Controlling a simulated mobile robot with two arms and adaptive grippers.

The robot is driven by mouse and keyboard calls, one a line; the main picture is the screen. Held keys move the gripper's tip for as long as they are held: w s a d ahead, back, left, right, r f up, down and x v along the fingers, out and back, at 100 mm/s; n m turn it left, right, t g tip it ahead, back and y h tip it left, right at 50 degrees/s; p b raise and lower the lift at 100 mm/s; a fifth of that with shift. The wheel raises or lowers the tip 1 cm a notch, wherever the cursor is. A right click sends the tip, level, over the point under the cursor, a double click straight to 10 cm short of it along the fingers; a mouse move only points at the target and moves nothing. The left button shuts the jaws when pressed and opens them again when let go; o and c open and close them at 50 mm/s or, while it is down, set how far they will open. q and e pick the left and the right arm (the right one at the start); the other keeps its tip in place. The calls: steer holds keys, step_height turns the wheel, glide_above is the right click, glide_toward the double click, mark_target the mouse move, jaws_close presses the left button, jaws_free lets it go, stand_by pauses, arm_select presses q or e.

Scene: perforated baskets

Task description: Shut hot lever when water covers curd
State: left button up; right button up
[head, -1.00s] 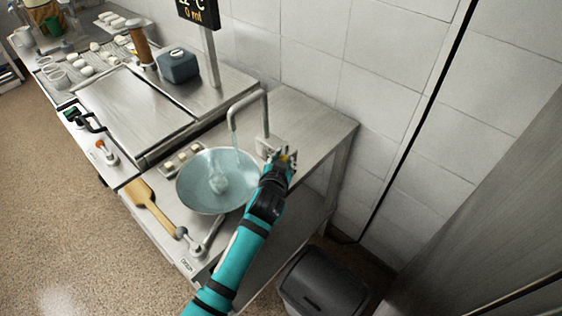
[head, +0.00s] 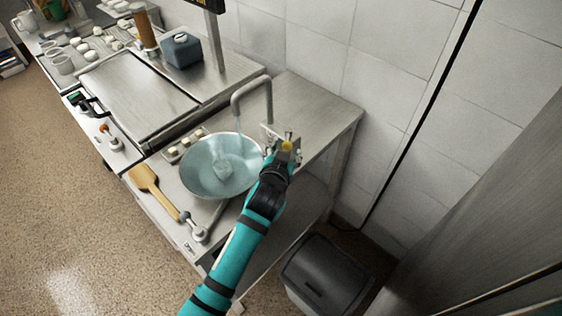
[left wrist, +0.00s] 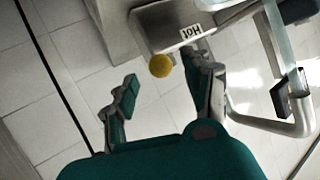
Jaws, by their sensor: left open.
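A metal bowl (head: 190,181) holds bluish water with a pale lump of curd (head: 222,167) in it; I cannot tell whether the water fully covers the lump. A bent faucet (head: 252,84) stands behind it, with a stream of water falling into the bowl. The hot lever ends in a yellow knob (head: 287,146), also seen in the left wrist view (left wrist: 160,66) beside a plate with a HOT label (left wrist: 191,33). My left gripper (left wrist: 163,82) is open, its fingers on either side of the knob, with gaps visible. My right gripper is out of view.
A wooden paddle (head: 147,183) and a metal ladle-like tool (head: 195,228) lie in front of the bowl. A dark bin (head: 325,275) stands on the floor at right. The counter right of the faucet is clear.

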arm_select(q)
steer(key=v, duration=0.9)
